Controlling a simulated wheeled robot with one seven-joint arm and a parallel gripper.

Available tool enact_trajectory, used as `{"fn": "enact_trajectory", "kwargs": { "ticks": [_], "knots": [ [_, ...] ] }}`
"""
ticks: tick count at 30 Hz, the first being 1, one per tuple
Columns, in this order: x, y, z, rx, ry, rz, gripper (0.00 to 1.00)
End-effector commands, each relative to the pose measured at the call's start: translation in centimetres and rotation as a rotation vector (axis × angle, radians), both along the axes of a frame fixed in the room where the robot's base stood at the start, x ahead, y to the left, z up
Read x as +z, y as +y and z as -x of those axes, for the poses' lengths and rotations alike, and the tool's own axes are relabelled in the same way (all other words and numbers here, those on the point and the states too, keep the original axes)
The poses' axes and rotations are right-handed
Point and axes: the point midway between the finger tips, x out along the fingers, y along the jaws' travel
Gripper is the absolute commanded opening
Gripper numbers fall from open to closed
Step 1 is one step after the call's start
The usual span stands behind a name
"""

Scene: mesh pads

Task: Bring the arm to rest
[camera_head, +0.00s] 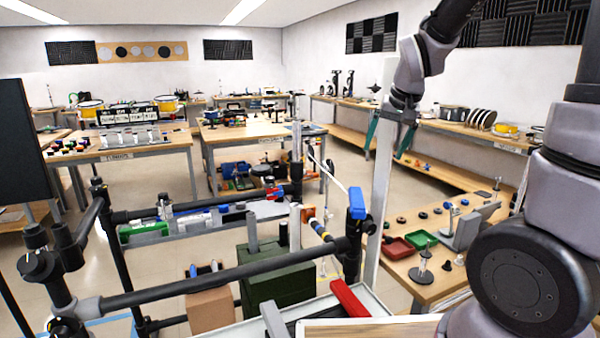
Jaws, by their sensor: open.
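My gripper (385,153) hangs in the air right of the picture's middle, pointing down. Its two teal fingers are spread apart, and I see nothing between them. My grey and black arm rises along the right edge, leaves the top of the picture and comes back down to the gripper. The gripper shows in front of a pale upright post (380,205) and the floor. I cannot tell how far it is from the post.
A frame of black tubes (225,272) stands at the front left. A wooden bench (405,270) at the right holds a red tray (397,248), a green tray (421,239) and small stands. Dark green boxes (275,280) sit behind the tubes. Open floor (345,165) lies in the middle distance.

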Motion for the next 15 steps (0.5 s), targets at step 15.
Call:
{"fn": "enact_trajectory", "kwargs": {
  "ticks": [15],
  "knots": [
    [10.2, -2.8, 14.0, -0.066, -0.152, -0.119, 0.9]
  ]
}}
